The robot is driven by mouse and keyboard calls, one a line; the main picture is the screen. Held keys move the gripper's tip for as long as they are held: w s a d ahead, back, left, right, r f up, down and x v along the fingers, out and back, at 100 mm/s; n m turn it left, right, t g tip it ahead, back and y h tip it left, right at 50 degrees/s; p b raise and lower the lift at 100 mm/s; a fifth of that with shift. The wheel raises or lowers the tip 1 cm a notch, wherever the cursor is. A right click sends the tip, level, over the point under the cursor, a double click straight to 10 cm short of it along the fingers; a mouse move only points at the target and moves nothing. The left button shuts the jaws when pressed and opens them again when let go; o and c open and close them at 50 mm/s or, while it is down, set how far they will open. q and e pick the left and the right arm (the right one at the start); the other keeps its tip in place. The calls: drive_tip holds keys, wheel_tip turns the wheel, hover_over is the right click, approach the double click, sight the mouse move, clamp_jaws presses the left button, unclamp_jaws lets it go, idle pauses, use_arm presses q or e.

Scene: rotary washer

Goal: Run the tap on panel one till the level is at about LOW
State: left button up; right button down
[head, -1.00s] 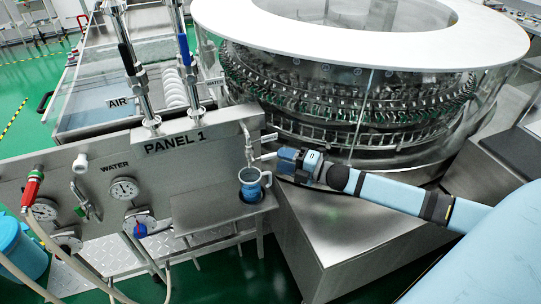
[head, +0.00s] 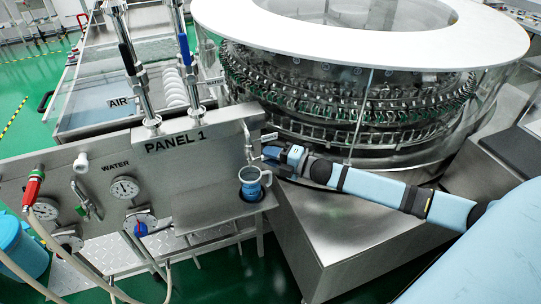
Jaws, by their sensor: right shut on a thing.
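Panel one (head: 165,170) is a steel panel with "PANEL 1" lettering. A thin metal tap (head: 246,138) stands at its right end. A blue mug with a pale handle (head: 250,182) sits upright below the tap, set in the small steel shelf (head: 205,213). Any level mark and the water in the mug are too small to make out. My right gripper (head: 264,154) reaches in from the right, just above and right of the mug, and is shut on the tap's handle; the fingertips are small here. My left gripper is not in view.
The round glass-walled washer (head: 350,100) with a white top ring stands behind my right arm. A steel block (head: 335,235) lies below the arm. Gauges (head: 124,188), valves and hoses are on the panel's left. A blue bucket (head: 20,245) stands at the far left.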

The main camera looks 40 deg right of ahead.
drive_tip(key=shift+f, duration=0.1)
drive_tip(key=f+m+t+b, duration=0.1)
drive_tip(key=b, duration=0.2)
drive_tip(key=shift+f+y, duration=0.15)
drive_tip(key=shift+y, duration=0.25)
drive_tip(key=m+t+b, duration=0.1)
drive_tip(key=f+m+t+b, duration=0.1)
drive_tip(key=m+b, duration=0.1)
drive_tip(key=m+t+b, duration=0.1)
drive_tip(key=shift+a+f, duration=0.3)
drive_tip(key=shift+a, duration=0.1)
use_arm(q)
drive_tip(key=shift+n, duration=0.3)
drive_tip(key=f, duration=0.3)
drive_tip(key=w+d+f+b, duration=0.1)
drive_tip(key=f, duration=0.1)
use_arm(e)
drive_tip(key=shift+w+a+f+m+t, duration=0.1)
drive_tip(key=shift+a+m+t, duration=0.05)
drive_tip(key=shift+m+t, duration=0.65)
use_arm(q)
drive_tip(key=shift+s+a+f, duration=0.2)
use_arm(e)
drive_tip(key=c, duration=1)
unclamp_jaws()
drive_tip(key=shift+c, duration=0.2)
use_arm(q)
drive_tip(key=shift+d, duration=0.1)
